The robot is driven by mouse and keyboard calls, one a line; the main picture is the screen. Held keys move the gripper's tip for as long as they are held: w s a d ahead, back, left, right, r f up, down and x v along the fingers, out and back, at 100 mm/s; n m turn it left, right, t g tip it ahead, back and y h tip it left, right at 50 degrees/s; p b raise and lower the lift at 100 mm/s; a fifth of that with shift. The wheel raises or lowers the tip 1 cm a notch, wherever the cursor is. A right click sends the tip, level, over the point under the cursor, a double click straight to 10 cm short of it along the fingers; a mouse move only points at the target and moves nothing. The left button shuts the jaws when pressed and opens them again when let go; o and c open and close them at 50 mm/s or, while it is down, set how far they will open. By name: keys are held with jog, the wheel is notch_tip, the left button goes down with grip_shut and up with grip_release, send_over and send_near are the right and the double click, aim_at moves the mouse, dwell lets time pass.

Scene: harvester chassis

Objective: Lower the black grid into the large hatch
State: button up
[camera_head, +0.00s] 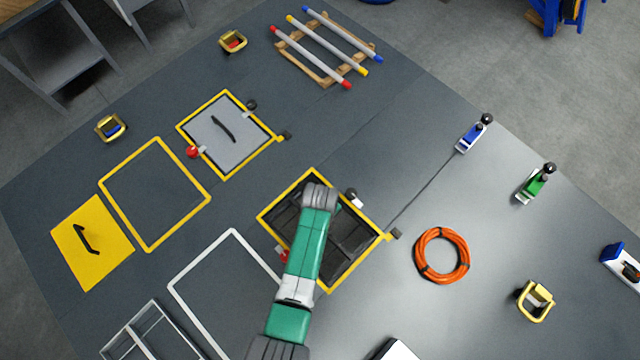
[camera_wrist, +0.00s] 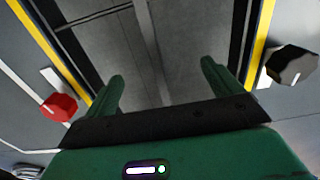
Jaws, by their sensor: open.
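The large hatch is a yellow-rimmed opening (camera_head: 358,263) near the middle of the deck, with a dark inside. Dark bars of what looks like the black grid (camera_head: 352,238) cross this opening. They also show in the wrist view (camera_wrist: 149,45). I cannot tell how deep the grid sits or whether it is level. My gripper (camera_wrist: 162,72) is over the hatch with its two green fingers apart and nothing visible between them. In the head view my arm covers the middle of the hatch and hides the fingertips.
A red knob (camera_wrist: 58,106) and a black knob (camera_wrist: 292,64) flank the hatch. A smaller hatch with a grey lid (camera_head: 222,140) lies up left. A yellow lid (camera_head: 85,250), a grey grid frame (camera_head: 150,312) and an orange coil (camera_head: 418,255) lie around.

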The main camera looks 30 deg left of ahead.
jog(key=shift+r, duration=0.1)
jog(key=shift+r+p, duration=2.95)
jog(key=shift+p, duration=0.05)
notch_tip(320, 180, up, 5)
jog(key=p, duration=0.4)
jog(key=shift+p, duration=0.4)
